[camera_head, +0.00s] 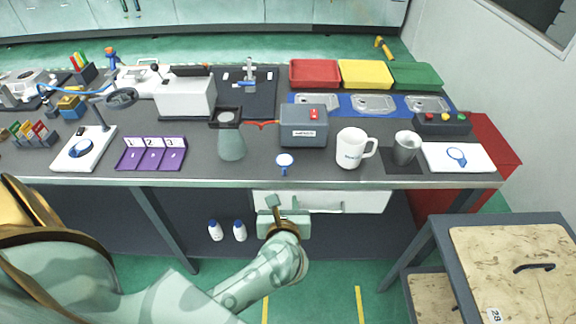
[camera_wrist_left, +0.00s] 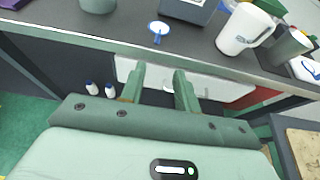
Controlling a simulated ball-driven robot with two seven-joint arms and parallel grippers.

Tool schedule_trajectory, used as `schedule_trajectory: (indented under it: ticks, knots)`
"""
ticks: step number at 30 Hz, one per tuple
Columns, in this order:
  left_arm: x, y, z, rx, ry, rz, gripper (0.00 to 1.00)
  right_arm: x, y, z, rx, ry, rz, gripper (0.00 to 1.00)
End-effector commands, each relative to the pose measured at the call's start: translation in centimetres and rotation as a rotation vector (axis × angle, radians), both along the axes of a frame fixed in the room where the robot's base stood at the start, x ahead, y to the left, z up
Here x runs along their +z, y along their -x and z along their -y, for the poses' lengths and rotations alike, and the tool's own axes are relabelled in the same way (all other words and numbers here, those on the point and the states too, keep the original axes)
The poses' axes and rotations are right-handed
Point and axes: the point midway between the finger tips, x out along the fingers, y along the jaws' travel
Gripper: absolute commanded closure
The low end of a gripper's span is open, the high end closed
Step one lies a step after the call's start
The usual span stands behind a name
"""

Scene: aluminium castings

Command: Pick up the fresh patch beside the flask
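The patch beside the flask is a small white disc with a blue rim and tab (camera_head: 284,160). It lies flat on the grey bench near the front edge, and it also shows in the left wrist view (camera_wrist_left: 158,28). The grey-green flask (camera_head: 231,146) stands to its left; its lower part shows in the left wrist view (camera_wrist_left: 98,4). My left gripper (camera_head: 284,206) is in front of the bench, short of its front edge and apart from the patch. Its two fingers stand apart with nothing between them (camera_wrist_left: 161,80). My right gripper is in neither view.
A grey box with a red switch (camera_head: 304,128) stands behind the patch. A white mug (camera_head: 350,150) and grey cup (camera_head: 405,148) stand to the right. Similar blue-rimmed patches lie on white boards at left (camera_head: 81,148) and right (camera_head: 457,157). A white drawer (camera_head: 345,203) sits below the bench edge.

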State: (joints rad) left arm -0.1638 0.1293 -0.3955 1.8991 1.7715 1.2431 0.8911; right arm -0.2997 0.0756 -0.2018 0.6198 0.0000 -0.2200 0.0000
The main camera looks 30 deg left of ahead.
Motion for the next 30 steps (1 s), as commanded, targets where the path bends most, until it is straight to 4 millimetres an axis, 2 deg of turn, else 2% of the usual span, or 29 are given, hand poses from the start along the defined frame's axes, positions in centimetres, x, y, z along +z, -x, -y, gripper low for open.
schedule_trajectory:
  ticks: [4, 12, 19, 24, 30]
  knots:
    - [-1.3, -2.5, -1.6, 0.000, -0.005, 0.003, 0.68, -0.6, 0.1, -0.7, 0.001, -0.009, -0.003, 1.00]
    - [-3.6, -7.2, -4.4, -0.002, -0.006, 0.001, 0.68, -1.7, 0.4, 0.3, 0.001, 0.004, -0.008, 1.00]
    - [-4.3, -8.7, -5.5, -0.002, -0.007, 0.001, 0.68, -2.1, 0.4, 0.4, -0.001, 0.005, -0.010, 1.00]
    - [-5.5, -10.7, -7.3, -0.002, -0.009, 0.002, 0.68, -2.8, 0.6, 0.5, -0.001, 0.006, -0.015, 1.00]
    - [-6.1, -12.1, -8.0, -0.003, -0.006, 0.001, 0.68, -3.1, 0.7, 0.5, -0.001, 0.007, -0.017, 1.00]
